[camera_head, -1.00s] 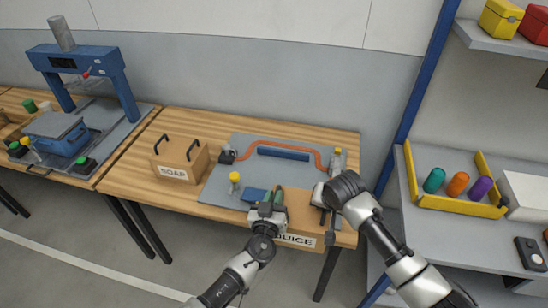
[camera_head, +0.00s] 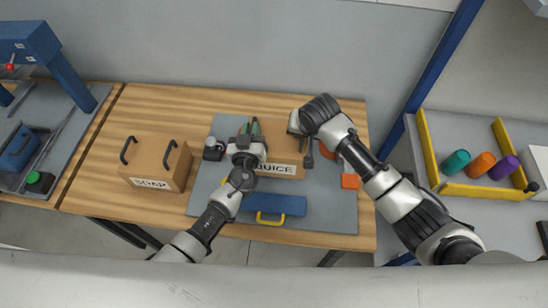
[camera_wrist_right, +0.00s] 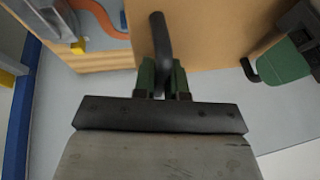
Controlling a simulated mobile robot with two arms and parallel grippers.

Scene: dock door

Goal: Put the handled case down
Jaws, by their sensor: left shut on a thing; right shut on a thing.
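The handled case is a brown box (camera_head: 273,169) labelled JUICE with black handles; it is over the grey mat (camera_head: 205,185) in the head view. My left gripper (camera_head: 249,132) is shut on its left handle. My right gripper (camera_head: 308,147) is shut on its right handle. In the right wrist view, the green fingers of my right gripper (camera_wrist_right: 161,78) close around the black handle (camera_wrist_right: 160,38) beside the brown case wall (camera_wrist_right: 212,30). The case looks upright. The head view does not clearly show whether its underside touches the mat.
A brown SOAP box (camera_head: 155,165) with two black handles stands left of the mat. A blue case (camera_head: 262,203) with a yellow handle lies in front of the JUICE case. Bare wood (camera_head: 230,98) shows behind the mat.

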